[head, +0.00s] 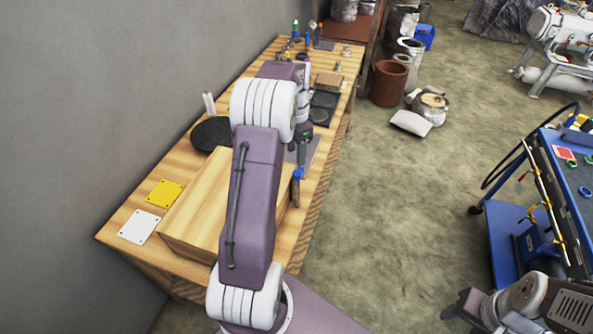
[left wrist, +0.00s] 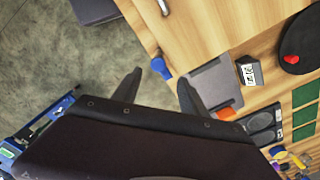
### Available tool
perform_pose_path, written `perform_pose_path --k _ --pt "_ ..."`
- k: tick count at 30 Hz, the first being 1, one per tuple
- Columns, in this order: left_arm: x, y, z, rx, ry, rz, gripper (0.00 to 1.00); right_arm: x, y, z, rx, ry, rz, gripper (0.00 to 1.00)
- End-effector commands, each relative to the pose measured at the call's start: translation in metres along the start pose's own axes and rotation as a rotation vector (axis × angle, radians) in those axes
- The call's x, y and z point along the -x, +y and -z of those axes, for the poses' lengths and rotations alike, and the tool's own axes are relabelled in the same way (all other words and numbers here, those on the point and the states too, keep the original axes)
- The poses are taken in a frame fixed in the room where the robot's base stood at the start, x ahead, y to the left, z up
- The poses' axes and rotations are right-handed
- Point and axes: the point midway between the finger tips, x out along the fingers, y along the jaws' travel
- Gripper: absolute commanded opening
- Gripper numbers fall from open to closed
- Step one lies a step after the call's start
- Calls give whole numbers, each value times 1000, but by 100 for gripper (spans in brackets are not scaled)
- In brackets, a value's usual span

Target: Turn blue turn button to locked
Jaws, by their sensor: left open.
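The blue turn button (head: 298,173) sits at the right side of a large wooden box (head: 205,195) on the workbench, close to my left arm. In the left wrist view the blue button (left wrist: 160,67) shows at the box's edge, just ahead of and between my fingertips. My left gripper (left wrist: 159,78) is open and empty, with its two dark fingers apart; I cannot tell whether either touches the button. In the head view my left gripper (head: 302,142) is small and dark, partly merging with the bench clutter. My right arm shows at the lower right; its jaws are unclear.
The wooden workbench (head: 115,238) runs along the grey wall. It carries yellow and white plates, a black round pan (head: 210,133) and small tools. A blue cart (head: 505,235) stands at the right. The floor between bench and cart is clear.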

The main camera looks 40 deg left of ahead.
Motion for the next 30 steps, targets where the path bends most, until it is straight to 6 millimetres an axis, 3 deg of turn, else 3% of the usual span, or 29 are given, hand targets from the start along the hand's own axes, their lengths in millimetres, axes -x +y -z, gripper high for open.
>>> perform_pose_path --k 13,18,24,25,30 --pt "-76 2 0 -2 -2 -3 50 10 0 1 0 0 0 50" --pt "-89 1 1 -2 1 1 50 11 0 1 0 0 0 50" --pt "-90 1 1 -2 1 1 50 11 0 1 0 0 0 50" --pt "-90 1 1 -2 1 1 48 11 0 1 0 0 0 50" --pt "-89 1 1 -2 1 1 0 11 0 1 0 0 0 50"
